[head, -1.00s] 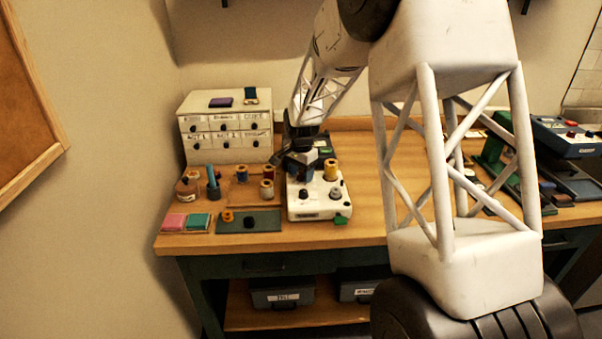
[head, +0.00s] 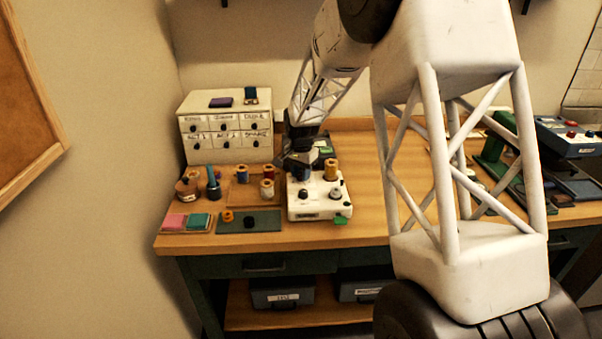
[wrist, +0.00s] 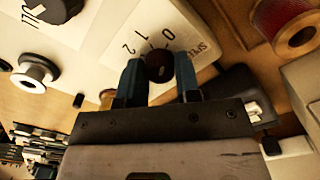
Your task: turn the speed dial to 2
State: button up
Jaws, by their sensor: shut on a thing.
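The speed dial is a small dark round knob (wrist: 158,66) on a white panel (wrist: 110,22) in the wrist view. The marks 0, 1 and 2 curve around it, with a partly visible "SPEED" label beside them. My gripper (wrist: 159,77) has its two blue fingers on either side of the knob, shut on it. No pointer on the knob can be made out, so its setting is unclear. In the head view, my gripper (head: 299,160) is down at the back left of the white machine (head: 318,207) and hides the dial.
A white drawer cabinet (head: 226,145) stands behind left. Bare table lies right of the machine.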

jog(key=n, duration=0.8)
jog(key=shift+n, duration=0.3)
jog(key=n, duration=0.3)
jog(key=shift+n, duration=2.3)
jog(key=o, duration=0.9)
jog(key=shift+r, duration=0.15)
